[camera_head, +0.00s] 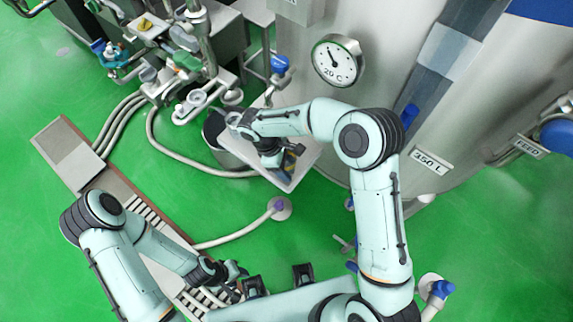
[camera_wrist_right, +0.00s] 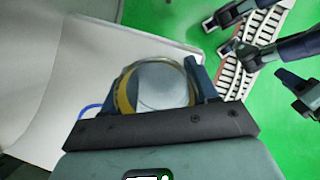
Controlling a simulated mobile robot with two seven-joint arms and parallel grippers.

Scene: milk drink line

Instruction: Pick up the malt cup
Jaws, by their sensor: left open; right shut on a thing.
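In the right wrist view, the malt cup (camera_wrist_right: 162,86) is a round cup with a pale, shiny top and a yellow band. It sits between the two fingers of my right gripper (camera_wrist_right: 165,92), which is shut on it. In the head view, my right gripper (camera_head: 286,158) is over a pale tray or shelf beside the large tank, and the cup is mostly hidden there by the gripper and wrist. My left gripper (camera_head: 236,270) is open and empty at the lower middle, over the conveyor and well away from the cup.
The pale tray (camera_head: 308,158) lies against the steel tank (camera_head: 400,60) with its gauge (camera_head: 337,60). A dark-mouthed grey vessel (camera_head: 214,130) stands left of it. Pipes and valves (camera_head: 180,60) crowd the upper left. The conveyor (camera_head: 75,160) runs diagonally below. Green floor is clear at far left.

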